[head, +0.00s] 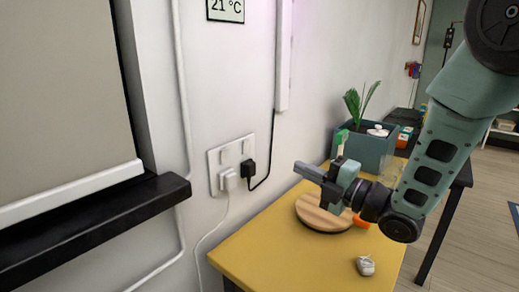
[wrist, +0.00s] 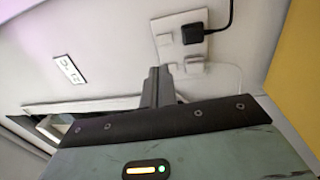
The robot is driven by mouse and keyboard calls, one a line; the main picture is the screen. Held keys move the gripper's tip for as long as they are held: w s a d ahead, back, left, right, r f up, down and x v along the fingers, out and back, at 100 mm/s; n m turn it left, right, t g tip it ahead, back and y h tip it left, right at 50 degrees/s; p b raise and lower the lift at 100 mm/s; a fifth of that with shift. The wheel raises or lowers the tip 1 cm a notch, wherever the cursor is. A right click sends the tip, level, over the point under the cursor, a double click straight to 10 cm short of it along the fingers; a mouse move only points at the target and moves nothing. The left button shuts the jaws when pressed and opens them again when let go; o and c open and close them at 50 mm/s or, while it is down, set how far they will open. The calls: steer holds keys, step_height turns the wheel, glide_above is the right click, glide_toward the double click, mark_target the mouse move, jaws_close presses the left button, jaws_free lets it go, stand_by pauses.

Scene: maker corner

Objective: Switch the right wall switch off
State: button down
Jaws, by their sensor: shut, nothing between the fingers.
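A white double wall socket plate (head: 231,164) is on the wall left of centre in the head view; it also shows at the top of the wrist view (wrist: 183,20). The right wall switch (head: 246,147) is a small white rocker above a black plug (head: 248,168). The left switch (head: 224,156) is above a white plug (head: 228,180). I cannot tell either rocker's position. My gripper (head: 298,168) is shut and empty, pointing left toward the plate, with a gap between.
A yellow table (head: 300,255) holds a round wooden board (head: 325,215), a small white object (head: 365,265) and a planter (head: 370,150). A black ledge (head: 90,225) juts out left of the plate.

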mark_target(247, 141)
steer(key=p+x, duration=0.3)
steer(key=x, duration=1)
steer(key=shift+s+r, duration=0.1)
steer(key=shift+w+a+p, duration=0.35)
steer(key=shift+a, duration=0.1)
steer(key=shift+w+a+b, duration=0.1)
steer(key=shift+a+b, duration=0.05)
steer(key=shift+b, duration=0.55)
steer(key=shift+a+r+b, duration=0.1)
steer(key=shift+b, duration=0.45)
steer(key=shift+w+r+g+h+p, duration=0.1)
steer(key=shift+r+g+h+p, duration=0.2)
steer(key=shift+r, duration=0.15)
steer(key=shift+a, duration=0.1)
